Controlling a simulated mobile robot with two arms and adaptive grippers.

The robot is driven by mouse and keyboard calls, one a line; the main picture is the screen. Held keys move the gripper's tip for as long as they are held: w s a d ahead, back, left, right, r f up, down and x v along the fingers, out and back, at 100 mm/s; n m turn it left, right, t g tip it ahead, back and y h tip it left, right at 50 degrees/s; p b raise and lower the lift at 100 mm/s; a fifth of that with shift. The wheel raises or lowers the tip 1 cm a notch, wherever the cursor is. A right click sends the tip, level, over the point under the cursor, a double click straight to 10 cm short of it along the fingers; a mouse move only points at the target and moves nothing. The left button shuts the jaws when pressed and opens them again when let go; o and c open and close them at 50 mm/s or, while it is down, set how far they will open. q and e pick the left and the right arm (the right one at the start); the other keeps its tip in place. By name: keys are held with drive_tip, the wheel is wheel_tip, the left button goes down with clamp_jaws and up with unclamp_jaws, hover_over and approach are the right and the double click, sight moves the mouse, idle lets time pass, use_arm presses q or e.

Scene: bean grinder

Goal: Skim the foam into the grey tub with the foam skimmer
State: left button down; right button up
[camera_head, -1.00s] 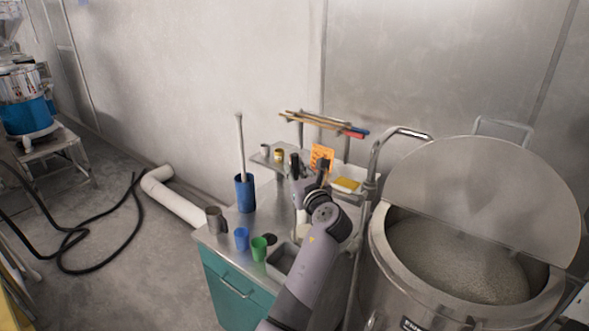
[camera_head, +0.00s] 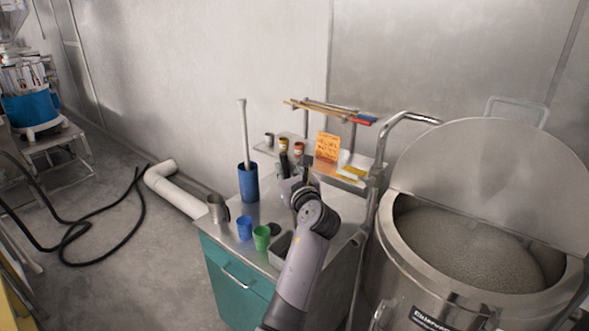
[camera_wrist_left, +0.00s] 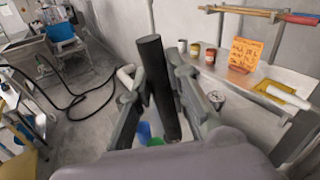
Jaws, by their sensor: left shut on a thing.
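My left gripper (camera_head: 297,180) is above the steel-topped cabinet. In the left wrist view its fingers (camera_wrist_left: 160,95) are shut around a thick dark cylindrical handle (camera_wrist_left: 153,65), which stands nearly upright and also shows in the head view (camera_head: 284,165). I cannot tell whether it is the skimmer's; its lower end is hidden. A grey tub (camera_head: 280,250), partly hidden by my arm, is at the cabinet's front right. The big steel kettle (camera_head: 408,270) stands open at right, with a pale grey, foamy-looking surface (camera_head: 470,245) inside. My right gripper is not in view.
A blue holder with a white rod (camera_head: 248,183), a steel jug (camera_head: 217,208), a blue cup (camera_head: 244,228) and a green cup (camera_head: 262,238) stand left of my arm. Behind are a shelf with jars, an orange note (camera_head: 327,147) and a tool rack (camera_head: 325,109).

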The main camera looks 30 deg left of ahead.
use_arm(q)
drive_tip(key=s+a+f+n+h+b, duration=0.2)
drive_tip(key=s+a+f+n, duration=0.6)
drive_tip(key=s+a+f, duration=0.5)
drive_tip(key=shift+a+b, duration=0.8)
drive_tip(key=shift+a, duration=0.25)
idle(0.6)
idle(0.9)
drive_tip(key=shift+w, duration=0.1)
idle(0.4)
